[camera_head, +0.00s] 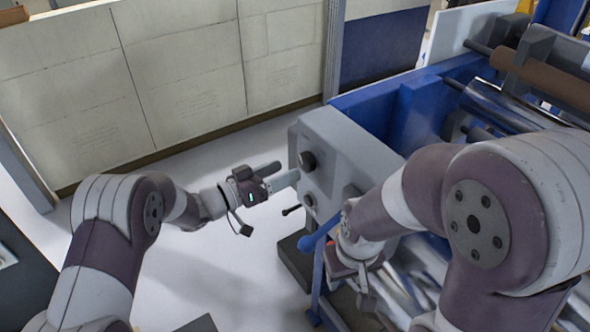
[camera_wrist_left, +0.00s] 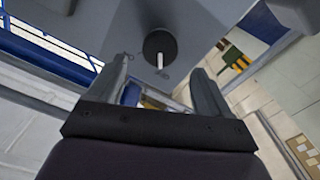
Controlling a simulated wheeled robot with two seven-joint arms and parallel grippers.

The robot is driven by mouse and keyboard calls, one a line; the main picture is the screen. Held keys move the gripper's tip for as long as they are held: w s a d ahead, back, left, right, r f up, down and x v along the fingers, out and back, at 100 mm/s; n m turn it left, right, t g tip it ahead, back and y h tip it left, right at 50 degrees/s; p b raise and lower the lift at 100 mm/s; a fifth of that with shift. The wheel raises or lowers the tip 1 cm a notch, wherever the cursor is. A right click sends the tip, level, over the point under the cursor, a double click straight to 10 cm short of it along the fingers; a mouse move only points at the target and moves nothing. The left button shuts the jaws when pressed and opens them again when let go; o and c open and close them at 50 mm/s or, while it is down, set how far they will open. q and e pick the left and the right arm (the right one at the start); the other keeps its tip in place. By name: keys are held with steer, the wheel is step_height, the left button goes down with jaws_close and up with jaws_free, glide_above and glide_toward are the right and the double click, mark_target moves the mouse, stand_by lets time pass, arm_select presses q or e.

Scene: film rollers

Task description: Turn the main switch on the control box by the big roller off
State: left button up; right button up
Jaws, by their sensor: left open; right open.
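The grey control box (camera_head: 335,150) stands at the corner of the blue roller machine. Its near-left face carries two dark round knobs, an upper one (camera_head: 307,161) and a lower one (camera_head: 309,200). My left gripper (camera_head: 282,174) is open and empty, its fingers pointing at this face close to the upper knob. In the left wrist view, a black round switch (camera_wrist_left: 160,48) with a pale bar lies beyond and between the open fingertips (camera_wrist_left: 160,75), apart from them. My right gripper (camera_head: 350,270) is low beside the machine, its fingers mostly hidden.
Shiny and brown rollers (camera_head: 545,78) lie at the right in the blue frame (camera_head: 405,105). A blue bar (camera_head: 320,235) and a small black lever (camera_head: 291,211) stick out below the box.

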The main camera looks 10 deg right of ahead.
arm_select(q)
steer(key=b+v, duration=0.1)
steer(key=v, duration=0.6)
steer(key=shift+a+b, duration=0.35)
steer(key=shift+s, duration=0.1)
